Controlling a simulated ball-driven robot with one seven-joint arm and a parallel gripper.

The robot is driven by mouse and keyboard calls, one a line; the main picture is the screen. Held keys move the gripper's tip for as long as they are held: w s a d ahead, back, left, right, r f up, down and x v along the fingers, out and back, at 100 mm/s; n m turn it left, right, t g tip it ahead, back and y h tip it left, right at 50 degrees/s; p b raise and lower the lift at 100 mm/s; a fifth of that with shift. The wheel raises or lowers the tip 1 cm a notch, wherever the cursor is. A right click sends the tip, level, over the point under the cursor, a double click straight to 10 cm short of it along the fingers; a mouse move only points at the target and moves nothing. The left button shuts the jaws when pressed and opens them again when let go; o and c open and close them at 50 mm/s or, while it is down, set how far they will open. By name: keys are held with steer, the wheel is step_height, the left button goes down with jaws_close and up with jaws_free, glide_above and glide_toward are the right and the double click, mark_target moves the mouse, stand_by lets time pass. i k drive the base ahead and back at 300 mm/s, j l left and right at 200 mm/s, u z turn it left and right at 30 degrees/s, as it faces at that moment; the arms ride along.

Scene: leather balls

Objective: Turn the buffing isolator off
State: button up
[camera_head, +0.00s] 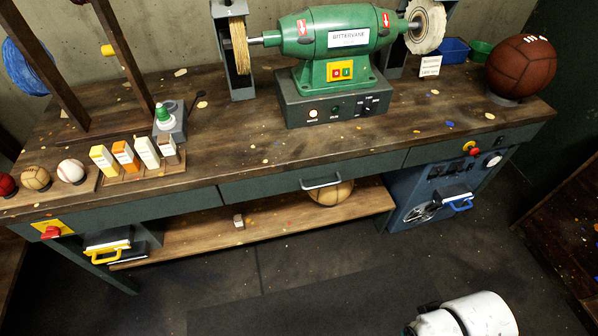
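A red knob on a yellow plate (52,230), which looks like an isolator switch, sits on the bench's front face at the far left. Its label and whether it is set on or off cannot be made out. The green buffing machine (335,42) stands at the back middle of the bench, with a yellow switch panel (341,71) on its front. A red button on a yellow base (470,147) sits on the bench's front at the right. White parts of my arm show at the bottom right, far from the red knob. My gripper is not in view.
A drawer handle (322,183) juts from the bench's middle. Bottles, small boxes and balls stand on the bench's left; a brown ball (521,66) rests at the right. The floor in front is clear.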

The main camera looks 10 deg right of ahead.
mark_target(51, 232)
steer(key=k, duration=0.2)
steer(key=u, duration=1.25)
steer(key=i, duration=0.4)
